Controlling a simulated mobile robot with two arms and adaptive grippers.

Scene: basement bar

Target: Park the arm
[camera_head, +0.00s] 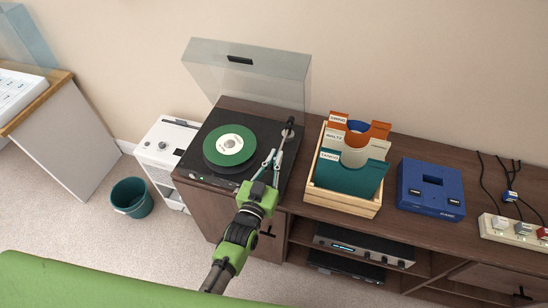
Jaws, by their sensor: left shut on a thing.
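The turntable (197,170) stands on the left end of the dark wooden cabinet, with its clear lid (247,75) raised. A green record (213,150) with a pale label lies on the platter. The tonearm (287,133) has its pivot at the deck's back right and runs toward the front, right of the record. My left gripper (272,160) reaches in from the front with its fingers around the tonearm's front part, shut on it. The fingers hide the tonearm's tip, so I cannot tell its exact height. My right gripper is out of view.
A wooden crate (341,204) of record sleeves stands right of the turntable. Beyond it are a blue device (431,188) and a power strip (513,231) with cables. A white unit (164,146) and a teal bin (132,198) stand left of the cabinet.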

